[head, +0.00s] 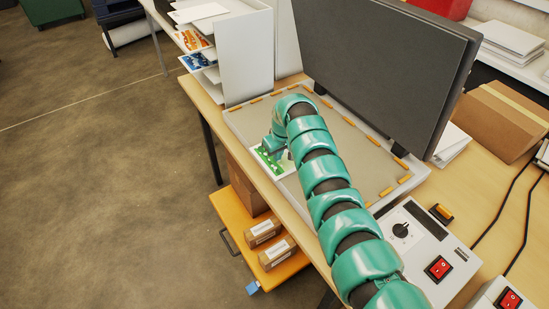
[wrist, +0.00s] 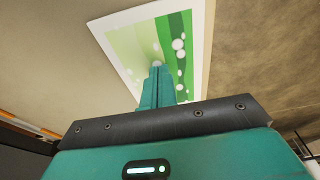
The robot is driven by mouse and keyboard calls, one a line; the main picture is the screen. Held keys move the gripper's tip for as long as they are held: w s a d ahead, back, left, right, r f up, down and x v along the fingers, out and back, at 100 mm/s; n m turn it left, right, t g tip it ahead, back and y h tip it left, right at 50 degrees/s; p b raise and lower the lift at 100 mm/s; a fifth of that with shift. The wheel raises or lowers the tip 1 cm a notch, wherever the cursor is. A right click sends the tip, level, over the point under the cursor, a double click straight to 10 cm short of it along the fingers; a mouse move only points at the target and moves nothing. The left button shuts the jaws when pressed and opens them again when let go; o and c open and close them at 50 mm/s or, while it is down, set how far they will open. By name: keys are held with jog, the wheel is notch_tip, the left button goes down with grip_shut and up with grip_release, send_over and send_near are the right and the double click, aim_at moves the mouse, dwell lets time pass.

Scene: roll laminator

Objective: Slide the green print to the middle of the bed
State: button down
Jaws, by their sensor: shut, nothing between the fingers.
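The green print (head: 263,160) lies on the bed (head: 237,118) at its near left edge in the head view, partly hidden by my arm. It has a white border and green stripes with white dots. In the wrist view the print (wrist: 135,50) is ahead of my gripper (wrist: 157,68), whose shut fingertips overlap it in the picture, holding nothing. I cannot tell whether the tips touch it. The bed is a beige surface with orange marks along its edge; in the wrist view bare bed (wrist: 60,70) lies left of the print.
The dark raised lid (head: 385,60) stands along the bed's far side. A control box (head: 425,240) with a knob and red switch sits at the near right. A white paper rack (head: 246,50) stands at the far left. The floor (head: 100,180) lies beyond the table's left edge.

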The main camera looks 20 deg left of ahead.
jog(key=shift+f, duration=0.15)
jog(key=w+d+b, duration=0.1)
jog(key=b, duration=0.2)
jog(key=shift+w+d+f, duration=0.15)
jog(key=shift+w+d, duration=0.1)
jog(key=shift+w, duration=0.05)
jog(key=shift+w+d+b, duration=0.1)
jog(key=shift+w+b, duration=0.2)
jog(key=shift+b, duration=0.6)
jog(key=d+b, duration=0.1)
jog(key=b, duration=0.2)
jog(key=shift+w, duration=0.4)
jog(key=shift+w+r, duration=0.1)
jog(key=shift+r, duration=0.1)
